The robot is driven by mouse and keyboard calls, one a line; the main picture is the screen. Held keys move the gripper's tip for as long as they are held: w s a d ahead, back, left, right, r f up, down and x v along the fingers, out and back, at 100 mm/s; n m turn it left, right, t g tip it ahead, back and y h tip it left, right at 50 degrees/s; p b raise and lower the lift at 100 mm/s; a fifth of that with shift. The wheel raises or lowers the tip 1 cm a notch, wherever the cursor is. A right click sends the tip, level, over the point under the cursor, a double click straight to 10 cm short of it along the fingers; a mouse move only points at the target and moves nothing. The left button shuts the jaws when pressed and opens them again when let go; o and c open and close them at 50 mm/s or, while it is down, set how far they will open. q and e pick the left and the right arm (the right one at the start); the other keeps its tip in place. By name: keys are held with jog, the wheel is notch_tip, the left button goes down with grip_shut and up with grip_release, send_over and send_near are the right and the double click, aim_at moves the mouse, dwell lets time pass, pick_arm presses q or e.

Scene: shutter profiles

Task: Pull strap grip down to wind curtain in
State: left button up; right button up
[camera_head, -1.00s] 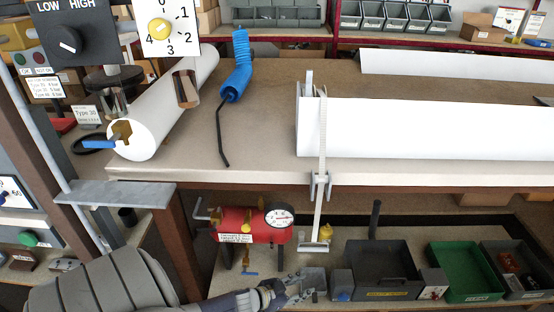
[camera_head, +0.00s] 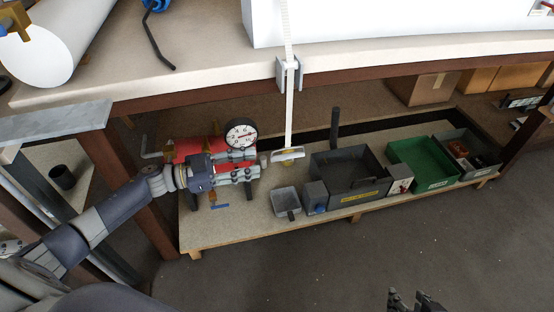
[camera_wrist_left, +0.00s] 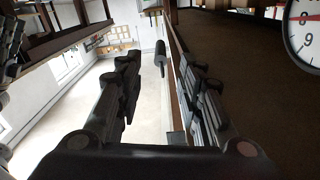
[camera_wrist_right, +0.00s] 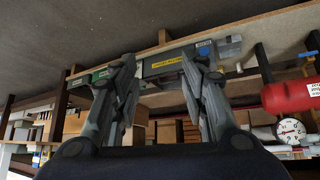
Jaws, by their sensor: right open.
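A pale strap (camera_head: 289,105) hangs from the white curtain (camera_head: 400,22) on the bench, through a grey bracket (camera_head: 289,74) at the bench edge. The strap grip (camera_head: 287,155), a short pale bar, hangs at its lower end above the lower shelf. My left gripper (camera_head: 256,168) is just left of the grip, in front of the red tank, pointing right. Its fingers are apart and empty in the left wrist view (camera_wrist_left: 158,80). I cannot make out the grip there. My right gripper (camera_head: 408,296) is at the bottom edge, away from the strap, open and empty.
The red tank (camera_head: 190,148) with its gauge (camera_head: 241,134) stands behind my left gripper. A small grey tray (camera_head: 286,202), a dark bin (camera_head: 349,178) and a green bin (camera_head: 423,163) stand on the lower shelf (camera_head: 225,235). The floor in front is clear.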

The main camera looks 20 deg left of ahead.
aim_at(283, 159)
pick_arm(q)
jog(key=b+x, duration=0.1)
jog(key=x, duration=0.7)
jog(key=shift+w+d, duration=0.25)
jog(key=shift+w, duration=0.05)
jog(key=shift+w+d, duration=0.25)
jog(key=shift+d, duration=0.15)
pick_arm(e)
jog(key=w+a+r+t+y, duration=0.1)
jog(key=w+a+r+t, duration=0.1)
jog(key=w+r+t, duration=0.1)
jog(key=w+r, duration=0.1)
jog(key=w, duration=0.1)
jog(key=shift+w+r+t, duration=0.2)
jog(key=shift+w+t, duration=0.15)
jog(key=shift+t, duration=0.05)
pick_arm(q)
grip_shut()
